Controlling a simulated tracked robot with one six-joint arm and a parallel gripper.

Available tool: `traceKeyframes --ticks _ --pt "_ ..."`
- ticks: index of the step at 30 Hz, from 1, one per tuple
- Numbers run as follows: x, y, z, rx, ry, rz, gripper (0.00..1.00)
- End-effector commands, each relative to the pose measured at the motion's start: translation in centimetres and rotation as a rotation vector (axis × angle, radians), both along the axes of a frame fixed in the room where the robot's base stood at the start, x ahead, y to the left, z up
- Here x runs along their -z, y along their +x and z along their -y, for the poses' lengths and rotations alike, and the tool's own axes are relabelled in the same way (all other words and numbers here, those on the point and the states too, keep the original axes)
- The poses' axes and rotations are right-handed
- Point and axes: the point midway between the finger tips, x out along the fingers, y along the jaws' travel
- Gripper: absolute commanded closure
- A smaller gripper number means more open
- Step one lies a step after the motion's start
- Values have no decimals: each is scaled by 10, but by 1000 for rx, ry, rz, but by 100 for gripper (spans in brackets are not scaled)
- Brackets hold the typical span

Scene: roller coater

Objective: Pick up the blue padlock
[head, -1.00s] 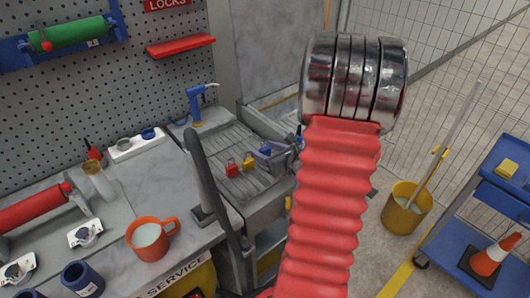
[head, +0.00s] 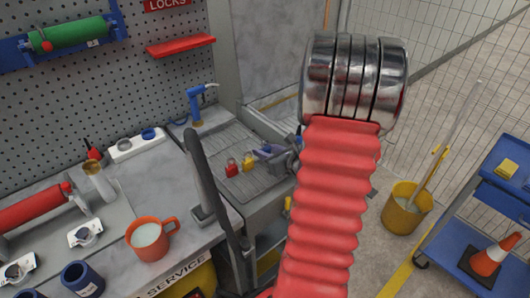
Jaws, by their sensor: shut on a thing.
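My gripper (head: 268,151) is small in the head view, over the ribbed grey drainboard, with part of my arm in front of it on the right. Its jaws are shut on the blue padlock (head: 266,148), of which only a small blue patch shows between the fingers. I cannot tell whether the padlock is clear of the surface. The yellow padlock (head: 248,162) and the red padlock (head: 231,168) stand on the drainboard just left of my gripper.
A blue tap (head: 195,105) stands at the drainboard's back left. An orange mug (head: 151,239) and a red roller (head: 35,207) are on the left bench. A yellow bucket (head: 404,211) with a mop and a blue cart (head: 480,225) stand on the right.

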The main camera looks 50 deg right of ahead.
Motion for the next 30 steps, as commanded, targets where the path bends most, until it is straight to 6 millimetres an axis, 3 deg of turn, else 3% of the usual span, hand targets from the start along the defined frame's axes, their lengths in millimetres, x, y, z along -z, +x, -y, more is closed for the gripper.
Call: traceKeyframes --ticks 11,30 --pt "-10 0 1 1 -2 2 94" --pt "-93 0 1 0 -3 2 94"
